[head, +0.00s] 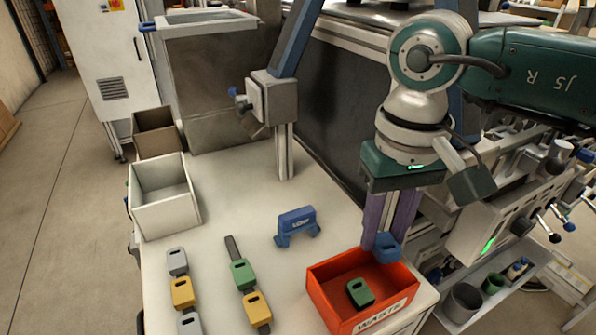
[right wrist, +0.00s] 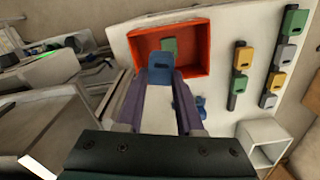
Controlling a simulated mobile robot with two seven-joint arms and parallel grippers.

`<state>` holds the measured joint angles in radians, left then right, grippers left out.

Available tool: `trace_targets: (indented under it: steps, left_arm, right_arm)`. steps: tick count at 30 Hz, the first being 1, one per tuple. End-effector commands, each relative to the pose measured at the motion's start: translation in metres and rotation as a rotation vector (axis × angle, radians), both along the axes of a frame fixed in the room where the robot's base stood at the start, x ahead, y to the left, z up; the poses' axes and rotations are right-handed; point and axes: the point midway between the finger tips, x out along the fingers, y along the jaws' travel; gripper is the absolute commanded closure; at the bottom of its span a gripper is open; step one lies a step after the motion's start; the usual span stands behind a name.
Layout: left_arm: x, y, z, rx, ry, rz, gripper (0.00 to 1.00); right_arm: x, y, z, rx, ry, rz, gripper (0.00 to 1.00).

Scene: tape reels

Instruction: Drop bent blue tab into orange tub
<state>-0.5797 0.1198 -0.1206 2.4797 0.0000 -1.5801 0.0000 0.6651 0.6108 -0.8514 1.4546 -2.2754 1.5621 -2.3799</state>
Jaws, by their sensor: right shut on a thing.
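My right gripper (head: 392,222) points down with its purple fingers shut on a blue tab (head: 387,247). The tab is held above the back right part of the orange tub (head: 330,302), which has a "WASTE" label on its front. In the right wrist view the blue tab (right wrist: 160,68) sits between the fingertips (right wrist: 160,82), overlapping the orange tub (right wrist: 143,43). I cannot clearly tell its bend. A green tab (head: 360,292) lies inside the tub. My left gripper is not in view.
A blue bracket (head: 296,225) stands on the white table (head: 232,215) left of the tub. Two rows of tabs, with a green one (head: 243,273) and yellow one (head: 182,291), lie at the front. A white bin (head: 165,215) stands at the left.

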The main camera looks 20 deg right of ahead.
Motion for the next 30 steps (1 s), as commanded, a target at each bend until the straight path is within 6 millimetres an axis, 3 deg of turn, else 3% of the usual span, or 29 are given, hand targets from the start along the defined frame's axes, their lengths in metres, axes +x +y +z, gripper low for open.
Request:
trace_targets:
  steps: [3,4,13,23,30]
  left_arm:
    - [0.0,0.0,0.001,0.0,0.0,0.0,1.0]
    - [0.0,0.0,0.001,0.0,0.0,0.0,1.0]
    - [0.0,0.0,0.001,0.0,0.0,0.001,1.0]
    - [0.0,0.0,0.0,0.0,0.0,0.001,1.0]
    - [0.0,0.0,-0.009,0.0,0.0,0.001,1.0]
  right_arm:
    - [0.0,0.0,0.001,0.0,0.0,0.0,1.0]
    - [0.0,0.0,0.001,0.0,0.0,0.0,0.63]
    - [0.0,0.0,0.001,0.0,0.0,0.0,0.29]
    - [0.001,0.0,0.006,0.0,-0.002,0.001,0.29]
    - [0.002,-0.001,0.048,-0.002,-0.008,0.003,0.29]
